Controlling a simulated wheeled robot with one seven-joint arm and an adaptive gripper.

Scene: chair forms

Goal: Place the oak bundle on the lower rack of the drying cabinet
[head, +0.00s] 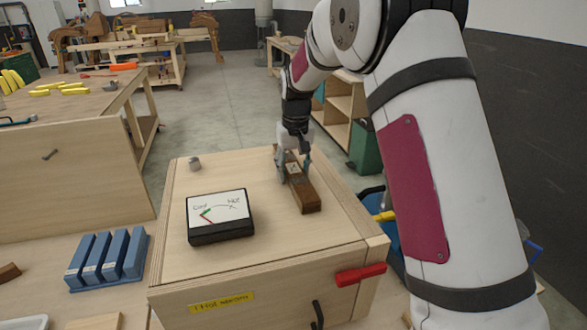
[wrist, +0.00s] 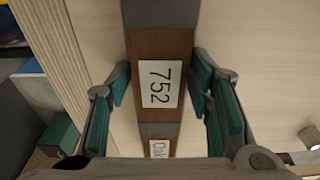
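The oak bundle (head: 303,190) is a dark brown bar lying on top of a pale wooden box-like cabinet (head: 290,250). My gripper (head: 292,172) is low over the bundle's far end. In the wrist view my gripper's green-padded fingers (wrist: 162,88) stand on both sides of the bundle, close against its edges. I cannot tell whether they press on it. The cabinet has a yellow label, apparently a heat warning, and a red handle (head: 360,275). No rack is visible.
A Cool/Hot gauge (head: 220,216) sits left of the bundle on the cabinet top, with a small grey knob (head: 195,163) behind it. A blue slotted block (head: 108,258) lies at the left. A green bin (head: 366,148) stands behind right. Open floor lies beyond.

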